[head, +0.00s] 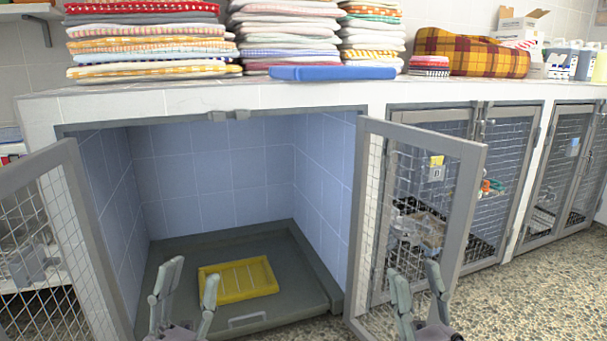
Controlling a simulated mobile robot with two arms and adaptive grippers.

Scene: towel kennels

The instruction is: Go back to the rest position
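My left gripper (189,287) is open and empty at the bottom of the head view, in front of the open kennel (225,172). My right gripper (418,282) is open and empty at the bottom, in front of the open right mesh door (461,215). The kennel has blue tiled walls and a grey floor tray (285,248). A yellow slotted tray (239,280) lies on that floor, partly hidden by my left gripper's finger. Both fingers of each gripper stand apart and point upward.
The left mesh door (38,240) also stands open. On the white counter (290,94) are stacks of folded towels (150,35), a blue flat object (333,73) and a plaid pet bed (472,52). More mesh-doored kennels (558,175) stand to the right. Speckled floor (520,300) is clear at the lower right.

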